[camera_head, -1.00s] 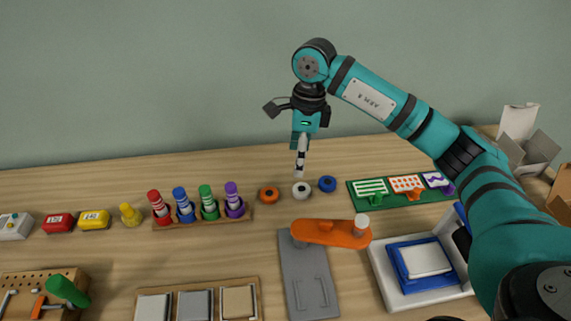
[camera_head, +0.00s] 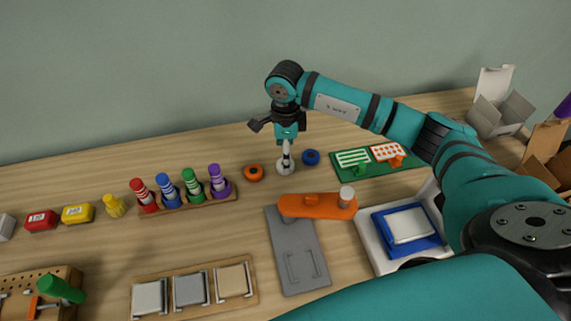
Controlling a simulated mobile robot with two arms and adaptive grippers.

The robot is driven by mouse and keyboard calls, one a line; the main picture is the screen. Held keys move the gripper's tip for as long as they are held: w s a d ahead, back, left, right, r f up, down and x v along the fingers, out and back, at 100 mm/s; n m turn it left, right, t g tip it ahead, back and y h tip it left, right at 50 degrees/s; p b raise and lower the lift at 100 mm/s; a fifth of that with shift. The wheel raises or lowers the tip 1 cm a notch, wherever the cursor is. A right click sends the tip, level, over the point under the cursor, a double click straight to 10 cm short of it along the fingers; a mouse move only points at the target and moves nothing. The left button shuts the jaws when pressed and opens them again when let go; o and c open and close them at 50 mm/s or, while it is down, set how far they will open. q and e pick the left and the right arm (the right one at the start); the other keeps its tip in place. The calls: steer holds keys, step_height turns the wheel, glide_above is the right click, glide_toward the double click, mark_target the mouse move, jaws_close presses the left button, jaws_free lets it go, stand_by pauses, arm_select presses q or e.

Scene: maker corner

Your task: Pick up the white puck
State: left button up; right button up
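The white puck (camera_head: 285,168) lies on the wooden table, between an orange puck (camera_head: 253,173) on its left and a blue puck (camera_head: 311,157) on its right. My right gripper (camera_head: 286,158) points straight down over the white puck, with its narrow fingertips at the puck's middle and partly covering it. The fingers look close together, but at this size I cannot tell whether they grip anything. My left gripper is not in view.
A rack of colored markers (camera_head: 190,203) stands left of the pucks. A green board (camera_head: 375,162) lies to the right. An orange bar (camera_head: 316,206) and a grey plate (camera_head: 298,262) lie in front. The table behind the pucks is clear.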

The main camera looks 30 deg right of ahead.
mark_target(279, 164)
steer(key=f, duration=0.3)
steer(key=f+p, duration=0.1)
steer(key=f, duration=0.1)
steer(key=shift+w+d, duration=0.2)
steer(key=shift+w, duration=0.1)
steer(key=c, duration=1.1)
steer(key=shift+r, duration=0.1)
steer(key=shift+c, duration=0.2)
